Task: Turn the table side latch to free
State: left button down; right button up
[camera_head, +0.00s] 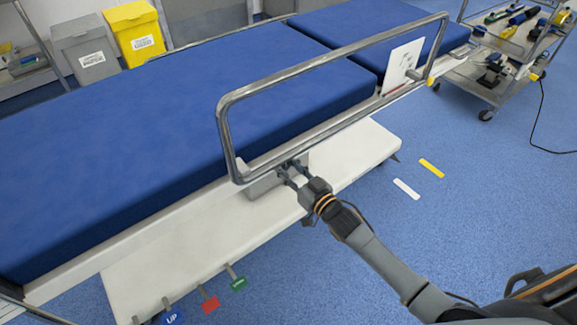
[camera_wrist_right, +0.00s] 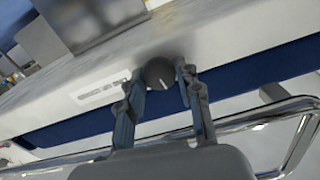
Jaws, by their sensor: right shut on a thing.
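The side latch (camera_wrist_right: 160,73) is a dark round knob with a short white line on its face. It is on the white side of the operating table (camera_wrist_right: 235,28), beside a small label plate (camera_wrist_right: 104,88). My right gripper (camera_wrist_right: 161,80) has one finger on each side of the knob and is shut on it. In the head view my right gripper (camera_head: 289,173) reaches to the table's near side, at the foot of the metal side rail (camera_head: 222,130). The knob is hidden there behind the fingers. My left gripper is not in view.
The raised side rail stands just above my right gripper. Blue mattress pads (camera_head: 170,130) cover the table. Tags in blue, red (camera_head: 209,303) and green (camera_head: 238,283) hang at the lower edge. A trolley with tools (camera_head: 500,75) stands at top right. The floor at right has free room.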

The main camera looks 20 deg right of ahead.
jog(key=n+p, duration=0.1)
jog(key=n, duration=0.3)
jog(key=shift+n, duration=1.1)
jog(key=n, duration=0.2)
jog(key=shift+a+n+p, duration=0.1)
jog(key=shift+n+p, duration=0.2)
jog(key=shift+f+n, duration=0.1)
jog(key=shift+n, duration=0.9)
jog(key=n, duration=0.2)
jog(key=shift+n, duration=0.3)
jog(key=shift+n+b, duration=0.4)
jog(key=shift+n, duration=0.8)
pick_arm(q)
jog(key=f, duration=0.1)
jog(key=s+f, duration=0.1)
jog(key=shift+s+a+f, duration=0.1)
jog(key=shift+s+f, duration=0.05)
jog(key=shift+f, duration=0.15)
pick_arm(e)
jog(key=shift+n, duration=0.4)
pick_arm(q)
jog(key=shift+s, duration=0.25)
